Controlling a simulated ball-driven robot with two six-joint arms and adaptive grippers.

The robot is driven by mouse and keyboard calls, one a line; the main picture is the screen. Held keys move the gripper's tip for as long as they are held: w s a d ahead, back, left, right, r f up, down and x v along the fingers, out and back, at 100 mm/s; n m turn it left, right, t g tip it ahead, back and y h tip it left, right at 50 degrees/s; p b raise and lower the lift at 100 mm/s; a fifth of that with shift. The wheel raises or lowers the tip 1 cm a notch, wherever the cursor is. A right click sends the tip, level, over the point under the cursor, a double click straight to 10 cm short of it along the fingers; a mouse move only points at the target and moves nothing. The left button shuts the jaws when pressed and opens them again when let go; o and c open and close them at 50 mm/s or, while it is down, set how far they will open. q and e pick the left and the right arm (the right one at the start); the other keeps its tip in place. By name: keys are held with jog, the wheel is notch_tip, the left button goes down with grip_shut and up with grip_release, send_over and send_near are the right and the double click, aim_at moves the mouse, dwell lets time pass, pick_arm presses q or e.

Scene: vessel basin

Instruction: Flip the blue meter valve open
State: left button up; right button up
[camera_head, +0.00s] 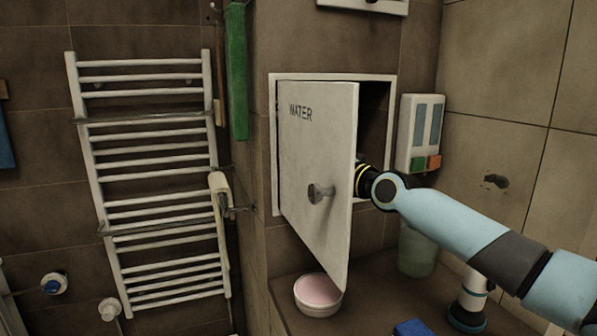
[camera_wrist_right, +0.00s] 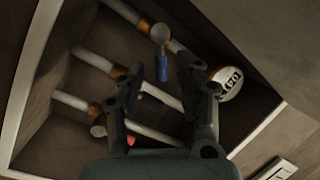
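In the right wrist view, the blue valve handle (camera_wrist_right: 162,67) hangs from a round pale fitting (camera_wrist_right: 160,33) on the topmost pipe. The handle points down the picture, across the pipe's line. A round white-faced meter (camera_wrist_right: 228,83) sits to its right. My right gripper (camera_wrist_right: 161,72) is open, with its dark fingers on either side of the blue handle in the picture. I cannot tell whether they touch it. In the head view, my right arm reaches behind the cabinet door marked WATER (camera_head: 318,150), which hides the gripper and the valve. My left gripper is not in view.
Several pipes with brass-coloured fittings (camera_wrist_right: 118,72) cross the cabinet, and a red handle (camera_wrist_right: 130,140) shows low between the fingers. The door stands partly open beside my arm. A dispenser (camera_head: 420,132) hangs to its right. A pink-filled bowl (camera_head: 318,293) stands below.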

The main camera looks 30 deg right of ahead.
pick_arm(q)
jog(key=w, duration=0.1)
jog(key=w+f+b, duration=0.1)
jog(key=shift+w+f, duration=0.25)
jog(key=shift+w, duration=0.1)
pick_arm(e)
jog(key=w, duration=0.4)
jog(key=shift+w+a, duration=0.2)
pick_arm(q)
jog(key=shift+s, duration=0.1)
